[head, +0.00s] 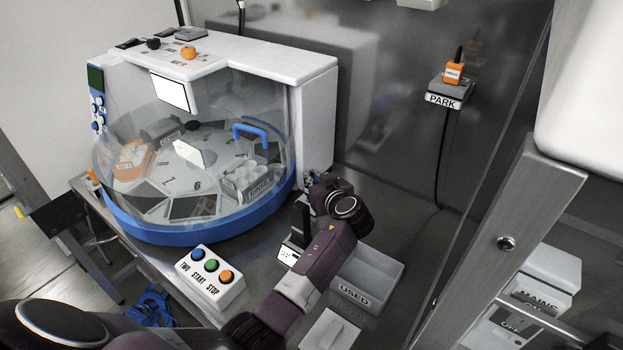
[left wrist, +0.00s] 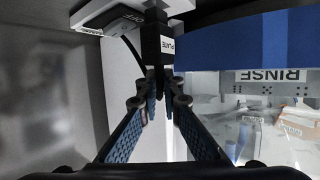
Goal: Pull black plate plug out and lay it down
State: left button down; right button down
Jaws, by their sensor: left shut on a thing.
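The black plate plug (left wrist: 155,45), with a white PLATE label, stands upright in the left wrist view. My left gripper (left wrist: 160,100) is shut on the plug's lower part. In the head view my left gripper (head: 313,183) is at the right side of the white machine (head: 315,120), and the plug is mostly hidden there. My right gripper is not in view.
An orange plug (head: 453,72) sits in the PARK holder (head: 446,100) on the back wall. The clear dome and blue rim (head: 190,232) stand left of my arm. A button box (head: 210,278) and a grey USED bin (head: 368,280) are in front. Bench right of the gripper is clear.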

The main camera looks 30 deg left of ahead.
pick_arm(q)
jog(key=shift+r+p, duration=0.5)
jog(key=shift+r, duration=0.6)
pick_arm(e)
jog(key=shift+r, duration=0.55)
